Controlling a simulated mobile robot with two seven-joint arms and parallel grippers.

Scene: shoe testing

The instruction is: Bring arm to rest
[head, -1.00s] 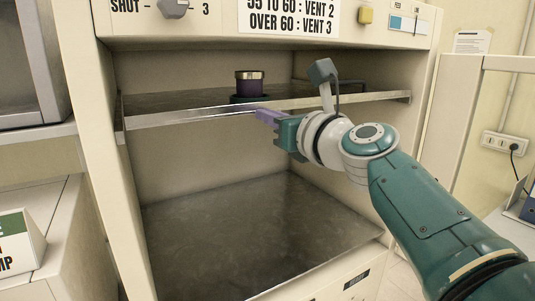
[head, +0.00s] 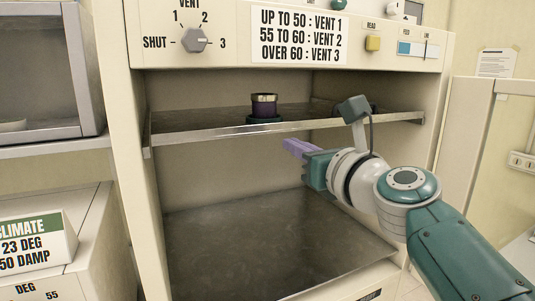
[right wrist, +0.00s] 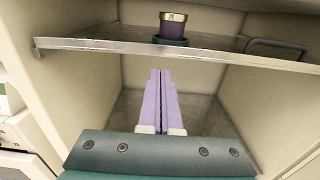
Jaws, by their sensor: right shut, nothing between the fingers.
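My right gripper (head: 290,147) has purple fingers and is shut and empty. In the head view it is in front of the cabinet's opening, a little below the upper shelf (head: 220,133) and apart from it. In the right wrist view its two fingers (right wrist: 159,75) lie together, pointing into the cabinet below the shelf edge. A dark purple cup with a pale metallic rim (head: 264,104) stands upright on a dark green base on the upper shelf. It also shows in the right wrist view (right wrist: 173,27). My left gripper is not in view.
The lower shelf (head: 270,235) is bare. A vent knob (head: 194,39), a vent sign (head: 299,34) and a yellow button (head: 373,43) are on the panel above. A climate sign (head: 30,240) stands at the left. A dark handle (right wrist: 275,48) lies on the upper shelf's right side.

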